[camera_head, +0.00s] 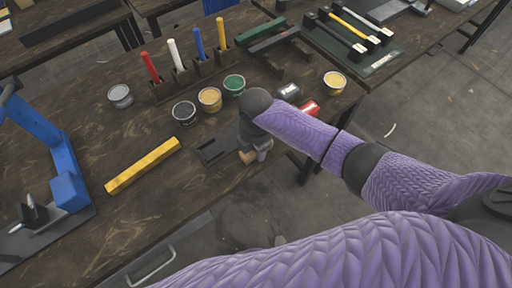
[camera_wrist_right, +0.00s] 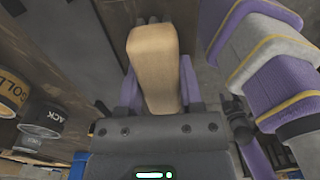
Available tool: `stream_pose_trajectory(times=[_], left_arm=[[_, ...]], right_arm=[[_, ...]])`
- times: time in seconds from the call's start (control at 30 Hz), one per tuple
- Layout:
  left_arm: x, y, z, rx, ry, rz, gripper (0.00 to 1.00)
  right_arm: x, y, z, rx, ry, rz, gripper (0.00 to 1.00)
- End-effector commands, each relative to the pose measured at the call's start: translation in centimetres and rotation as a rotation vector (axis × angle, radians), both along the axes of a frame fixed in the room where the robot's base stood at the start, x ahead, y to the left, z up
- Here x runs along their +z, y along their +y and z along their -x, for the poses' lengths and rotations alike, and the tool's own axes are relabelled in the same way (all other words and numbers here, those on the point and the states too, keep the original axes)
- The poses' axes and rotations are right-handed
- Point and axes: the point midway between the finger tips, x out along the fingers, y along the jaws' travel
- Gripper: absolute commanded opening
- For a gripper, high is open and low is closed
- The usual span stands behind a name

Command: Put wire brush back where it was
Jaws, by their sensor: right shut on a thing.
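My right gripper (camera_head: 258,153) is at the table's front edge, and its jaws are largely hidden under my own wrist in the head view. In the right wrist view, its two purple fingers (camera_wrist_right: 157,88) are shut on a tan wooden block, the wire brush (camera_wrist_right: 152,55). Only a small tan end of the brush (camera_head: 247,157) shows in the head view; its bristles are hidden. A dark flat tray (camera_head: 213,152) lies on the table just left of the gripper. My left gripper is not in view.
Open tins, including a green one (camera_head: 234,84) and a black one (camera_head: 184,112), stand behind the gripper. A red object (camera_head: 309,108) lies to the right. A yellow bar (camera_head: 143,165) and a blue press (camera_head: 62,160) are at left. Bare table lies between them and the tins.

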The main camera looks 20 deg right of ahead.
Motion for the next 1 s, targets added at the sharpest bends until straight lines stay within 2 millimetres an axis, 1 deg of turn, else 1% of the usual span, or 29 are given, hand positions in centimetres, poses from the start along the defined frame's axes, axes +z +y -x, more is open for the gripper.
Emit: stream_pose_trajectory(times=[0.17,0.2,0.27,0.3,0.33,0.37,0.57,0.67,0.77,0.8,0.9,1.0], left_arm=[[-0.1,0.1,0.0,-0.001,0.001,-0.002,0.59],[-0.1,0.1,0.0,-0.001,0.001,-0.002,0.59],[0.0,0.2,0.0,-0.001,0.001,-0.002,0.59],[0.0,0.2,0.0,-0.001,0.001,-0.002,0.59],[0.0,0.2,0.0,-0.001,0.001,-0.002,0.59],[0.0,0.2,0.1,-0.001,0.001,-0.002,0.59],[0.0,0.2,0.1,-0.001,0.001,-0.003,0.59],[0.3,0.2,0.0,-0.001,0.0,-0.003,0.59],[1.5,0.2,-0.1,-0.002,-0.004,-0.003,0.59],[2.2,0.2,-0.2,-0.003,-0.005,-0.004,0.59],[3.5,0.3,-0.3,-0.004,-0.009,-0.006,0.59],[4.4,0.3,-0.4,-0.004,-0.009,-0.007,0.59]], right_arm=[[-0.2,0.0,0.0,0.0,0.0,0.0,0.0],[-0.2,0.0,0.0,0.0,0.0,0.0,0.53],[-0.2,0.0,0.0,0.0,0.0,0.0,0.66],[-0.2,0.0,0.0,0.0,0.0,0.0,0.74],[-0.2,0.0,0.0,0.0,0.0,0.0,0.81],[-0.2,0.0,0.0,0.0,0.0,0.0,0.82],[-0.2,0.0,0.0,0.0,0.0,0.0,0.82],[0.5,0.0,0.0,0.0,-0.002,-0.001,0.82],[2.8,0.0,-0.1,0.001,-0.006,-0.001,0.82],[4.1,0.0,-0.1,0.001,-0.006,-0.001,0.82],[7.1,0.0,-0.1,0.0,-0.006,0.0,0.82],[9.6,0.0,-0.1,0.001,-0.005,-0.001,0.82]])
